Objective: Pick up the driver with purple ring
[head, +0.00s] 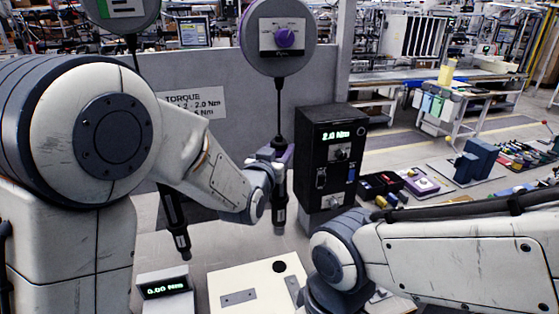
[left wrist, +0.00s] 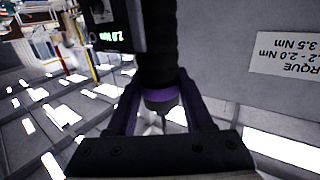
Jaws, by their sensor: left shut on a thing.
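The driver with the purple ring (head: 279,205) is black and hangs upright on a cable below the balancer with the purple knob (head: 284,38). My left gripper (head: 276,160) is shut on this driver's body from the left in the head view. In the left wrist view the driver (left wrist: 158,50) runs between the fingers of my left gripper (left wrist: 155,103), and its purple ring (left wrist: 161,97) shows there. My right arm comes in from the right, but its gripper's fingers do not show.
A second black driver (head: 175,222) hangs left of the held one. A black box reading 2.0 Nm (head: 330,155) stands close on the right. A cream plate (head: 254,284) and a display reading 0.00 Nm (head: 165,288) are below. A grey panel with a torque sign (head: 197,103) stands behind.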

